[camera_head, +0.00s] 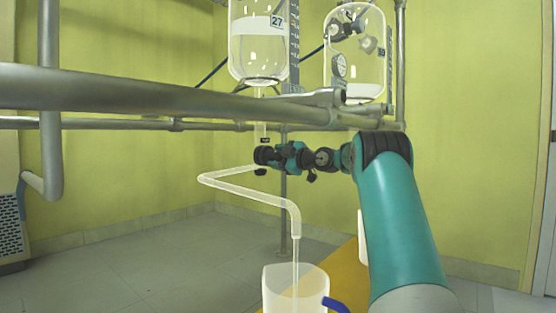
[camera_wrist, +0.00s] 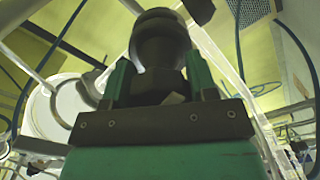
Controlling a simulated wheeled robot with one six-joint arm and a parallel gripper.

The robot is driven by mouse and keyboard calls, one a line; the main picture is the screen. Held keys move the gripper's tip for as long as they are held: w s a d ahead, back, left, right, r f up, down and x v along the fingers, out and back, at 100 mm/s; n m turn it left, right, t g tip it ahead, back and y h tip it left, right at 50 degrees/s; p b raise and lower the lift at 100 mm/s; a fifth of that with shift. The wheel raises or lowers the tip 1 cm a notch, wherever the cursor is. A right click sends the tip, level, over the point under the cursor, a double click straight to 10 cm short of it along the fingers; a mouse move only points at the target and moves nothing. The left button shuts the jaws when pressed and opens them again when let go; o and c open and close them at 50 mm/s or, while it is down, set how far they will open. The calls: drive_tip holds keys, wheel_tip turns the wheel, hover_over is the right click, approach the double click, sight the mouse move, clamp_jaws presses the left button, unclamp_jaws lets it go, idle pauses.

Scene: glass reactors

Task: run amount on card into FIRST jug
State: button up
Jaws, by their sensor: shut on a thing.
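A glass reactor (camera_head: 258,50) with pale liquid hangs at the top of the head view. A small card (camera_head: 277,20) on it reads 27, beside a graduated scale (camera_head: 294,35). My gripper (camera_head: 272,157) is shut on a black valve knob (camera_head: 261,155) below this reactor. In the wrist view, the fingers (camera_wrist: 160,75) stand on both sides of the knob (camera_wrist: 160,35). A clear bent outlet tube (camera_head: 245,190) runs from the valve and turns down. A pale stream (camera_head: 296,258) falls from its end into a clear jug (camera_head: 280,292) with a blue handle (camera_head: 338,305). The liquid level in the jug is unclear.
A second glass reactor (camera_head: 357,60) with a dial gauge (camera_head: 340,64) stands to the right. Thick metal rails (camera_head: 150,95) cross in front of the reactors. The jug is by a yellow-orange surface (camera_head: 346,270). A white object (camera_head: 362,240) is partly hidden behind my arm. Floor is clear at left.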

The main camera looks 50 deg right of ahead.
drive_tip(key=shift+n, duration=0.3)
drive_tip(key=o, duration=0.9)
drive_tip(key=shift+s+d+r, duration=0.1)
drive_tip(key=shift+s+d, duration=0.05)
drive_tip(key=shift+s, duration=0.4)
drive_tip(key=s+p, duration=0.2)
drive_tip(key=s, duration=0.3)
drive_tip(key=s+p, duration=0.1)
drive_tip(key=s, duration=0.5)
drive_tip(key=s+d+p, duration=0.1)
drive_tip(key=s+p, duration=0.1)
drive_tip(key=s, duration=0.3)
drive_tip(key=shift+s+p, duration=0.2)
drive_tip(key=shift+p, duration=0.1)
